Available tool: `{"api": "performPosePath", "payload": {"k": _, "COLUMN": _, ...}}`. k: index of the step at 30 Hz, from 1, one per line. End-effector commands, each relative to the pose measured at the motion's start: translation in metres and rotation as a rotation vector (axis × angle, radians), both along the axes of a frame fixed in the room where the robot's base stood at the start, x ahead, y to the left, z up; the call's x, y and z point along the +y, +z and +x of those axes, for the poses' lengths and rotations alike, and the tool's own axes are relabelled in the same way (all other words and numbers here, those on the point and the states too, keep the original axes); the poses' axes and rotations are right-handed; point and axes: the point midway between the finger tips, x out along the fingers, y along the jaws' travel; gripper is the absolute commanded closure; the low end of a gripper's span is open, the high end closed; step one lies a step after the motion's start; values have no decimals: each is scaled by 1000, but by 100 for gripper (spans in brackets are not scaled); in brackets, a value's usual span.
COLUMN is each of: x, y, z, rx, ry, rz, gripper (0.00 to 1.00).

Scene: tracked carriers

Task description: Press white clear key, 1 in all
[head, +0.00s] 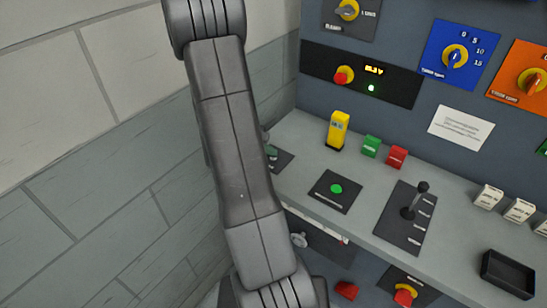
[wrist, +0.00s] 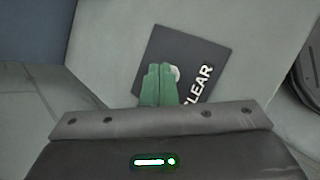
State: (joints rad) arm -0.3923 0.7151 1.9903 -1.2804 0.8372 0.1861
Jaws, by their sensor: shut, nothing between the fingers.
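In the wrist view, a dark plate (wrist: 168,45) lettered CLEAR lies on the grey console top. A small white key (wrist: 176,72) shows on it, partly hidden behind my fingers. My gripper (wrist: 160,68) has green fingers, shut together and empty, with the tips over the plate at the key's left edge. I cannot tell whether they touch the key. In the head view, a dark plate (head: 284,160) shows partly beside my arm, with a small green piece over it, perhaps my fingertips. The white key is hidden there.
Along the console in the head view are a green button (head: 336,189), a yellow block (head: 338,129), green (head: 371,146) and red blocks (head: 396,157), a lever (head: 409,209), several white switches and a black tray (head: 508,275). A tiled wall stands left.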

Motion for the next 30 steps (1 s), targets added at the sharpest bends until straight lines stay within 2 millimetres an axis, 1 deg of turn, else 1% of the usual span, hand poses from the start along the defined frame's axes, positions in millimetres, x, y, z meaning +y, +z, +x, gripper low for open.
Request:
{"api": "performPosePath", "payload": {"k": 10, "x": 0, "y": 0, "z": 0, "rx": 0, "ry": 0, "rz": 0, "gripper": 100}}
{"api": "performPosePath", "payload": {"k": 20, "x": 0, "y": 16, "z": 0, "rx": -1, "ry": 0, "rz": 1, "gripper": 100}}
{"api": "performPosePath", "payload": {"k": 30, "x": 0, "y": 16, "z": 0, "rx": 0, "ry": 0, "rz": 0, "gripper": 100}}
